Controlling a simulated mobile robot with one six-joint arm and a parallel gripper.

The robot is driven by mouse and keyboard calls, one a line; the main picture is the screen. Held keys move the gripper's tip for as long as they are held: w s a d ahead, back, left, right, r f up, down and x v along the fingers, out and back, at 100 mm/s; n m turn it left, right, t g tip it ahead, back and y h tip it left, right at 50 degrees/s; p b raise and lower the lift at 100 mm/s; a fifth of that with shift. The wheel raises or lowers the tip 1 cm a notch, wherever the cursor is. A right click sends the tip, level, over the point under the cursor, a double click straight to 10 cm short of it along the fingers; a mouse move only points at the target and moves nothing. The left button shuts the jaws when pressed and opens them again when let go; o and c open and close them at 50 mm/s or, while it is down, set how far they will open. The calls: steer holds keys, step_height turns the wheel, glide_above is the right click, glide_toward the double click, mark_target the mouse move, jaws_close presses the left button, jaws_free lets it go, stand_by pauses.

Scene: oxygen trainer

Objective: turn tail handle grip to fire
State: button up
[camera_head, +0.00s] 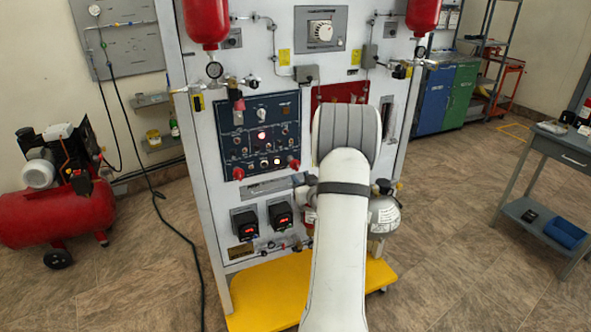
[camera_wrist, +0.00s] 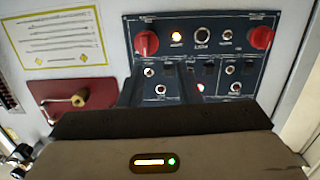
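No readable label marks the tail handle grip. The wrist view, turned over relative to the head view, shows a dark blue panel with a left red knob (camera_wrist: 147,43) and a right red knob (camera_wrist: 261,38). A brass-coloured handle (camera_wrist: 80,98) sits on a red plate (camera_wrist: 62,92) to the left. My gripper (camera_wrist: 159,82) is in front of the blue panel's lower left, its dark fingers apart with nothing visible between them. Contact with the panel cannot be told. In the head view my arm hides the gripper and most of the red plate (camera_head: 330,93).
The upright trainer (camera_head: 205,130) stands on a yellow base (camera_head: 265,295). Red bottles (camera_head: 206,20) and gauges (camera_head: 214,70) project from its upper front. A red compressor (camera_head: 50,210) is at left, and a grey side table (camera_head: 560,150) at right.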

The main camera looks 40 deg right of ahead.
mark_target(298, 168)
steer(key=shift+t, duration=0.7)
steer(key=w+d, duration=0.1)
steer(key=w, duration=0.1)
steer(key=w+d+f+p, duration=0.1)
steer(key=w, duration=0.1)
steer(key=w+d, duration=0.2)
steer(key=shift+w+f+p, duration=0.15)
steer(key=shift+p, duration=0.25)
steer(key=shift+c, duration=0.5)
